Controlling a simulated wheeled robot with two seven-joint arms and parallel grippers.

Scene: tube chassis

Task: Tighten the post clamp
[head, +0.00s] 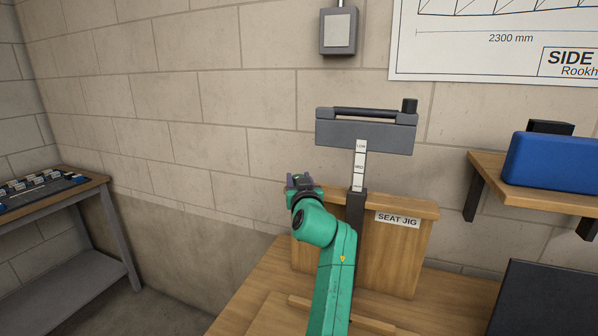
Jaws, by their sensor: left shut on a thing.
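The seat jig is a wooden board (410,250) with a "SEAT JIG" label and a dark upright sleeve (355,212) at its front. A pale post (359,172) marked LOW and MED rises from the sleeve to a grey head (365,134) with a dark bar across its top. My green left arm comes up in front of the board. My left gripper (299,182) is left of the sleeve, at the board's upper left edge, and is shut on a small part, taken to be the post clamp, mostly hidden by the gripper and wrist. My right gripper is out of view.
A wooden shelf (540,193) with a blue case (552,160) juts out at the right. A dark panel (545,300) stands below it. A side table (75,205) with a tool tray is at the left. The wooden bench top left of the board is clear.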

